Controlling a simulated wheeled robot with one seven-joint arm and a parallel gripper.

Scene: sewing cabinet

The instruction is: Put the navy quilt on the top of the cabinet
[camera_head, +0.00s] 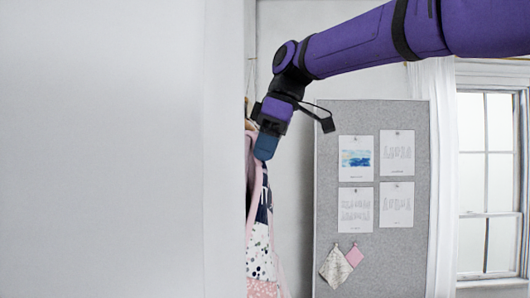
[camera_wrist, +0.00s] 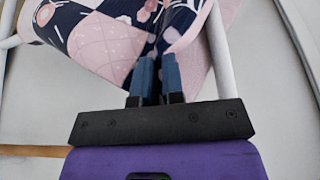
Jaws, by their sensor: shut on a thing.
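My gripper (camera_head: 266,150) is at the quilt's upper part, pointing down. In the wrist view the two blue fingers (camera_wrist: 157,78) are close together with quilt cloth between and beyond them, shut on it. The top of the cabinet cannot be made out; the pale panel (camera_head: 110,150) filling the left may be its side, but I cannot tell.
White rails (camera_wrist: 221,55) run beside the quilt in the wrist view, one close to the right of my fingers. A grey pinboard (camera_head: 372,120) with papers and two small cloth squares stands behind. A window (camera_head: 488,185) with a white curtain (camera_head: 438,160) is at right.

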